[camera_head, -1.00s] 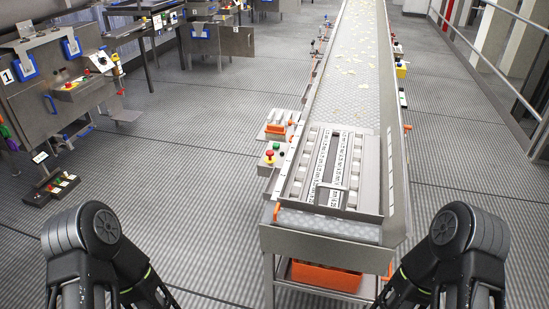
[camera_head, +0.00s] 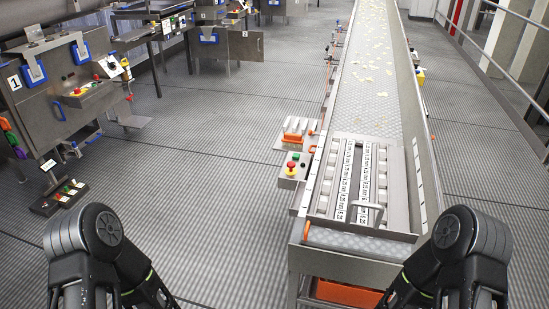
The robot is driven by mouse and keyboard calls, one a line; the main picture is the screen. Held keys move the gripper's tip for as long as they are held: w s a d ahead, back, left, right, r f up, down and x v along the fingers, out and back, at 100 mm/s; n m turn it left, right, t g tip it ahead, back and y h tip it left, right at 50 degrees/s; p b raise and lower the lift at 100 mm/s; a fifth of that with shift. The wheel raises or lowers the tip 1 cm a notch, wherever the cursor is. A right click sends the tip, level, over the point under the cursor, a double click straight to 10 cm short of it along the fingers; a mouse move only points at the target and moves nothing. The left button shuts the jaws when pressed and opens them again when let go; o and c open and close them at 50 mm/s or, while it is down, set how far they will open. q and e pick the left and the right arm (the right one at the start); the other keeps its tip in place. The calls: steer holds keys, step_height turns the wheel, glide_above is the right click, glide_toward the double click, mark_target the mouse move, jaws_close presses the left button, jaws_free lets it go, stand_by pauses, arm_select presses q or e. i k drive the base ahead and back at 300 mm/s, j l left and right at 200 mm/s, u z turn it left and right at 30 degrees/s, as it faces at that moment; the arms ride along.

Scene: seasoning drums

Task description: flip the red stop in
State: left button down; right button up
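A red mushroom button (camera_head: 291,165) sits on a small grey control box (camera_head: 293,178) at the left side of the conveyor, with a green button (camera_head: 296,156) beside it. Another red button (camera_head: 77,91) is on the panel of the machine marked 1 at the far left. Which of them is the red stop I cannot tell. Small orange-red parts stick out from the conveyor's side (camera_head: 312,149) and near corner (camera_head: 306,230). Both of my arms show at the bottom edge as dark links only. My grippers are out of the picture, and neither arm touches anything visible.
The conveyor (camera_head: 430,170) runs away from me, with a slotted metal tray and wire handle (camera_head: 367,207) at its near end. An orange bin (camera_head: 345,292) is below. A floor pedal box (camera_head: 60,198) stands left. Grey floor (camera_head: 190,180) between is clear.

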mark_target(291, 165)
steer(key=i+j, duration=0.15)
steer(key=j, duration=0.2)
steer(key=i+j, duration=0.35)
steer(key=j, duration=0.3)
steer(key=z, duration=1.35)
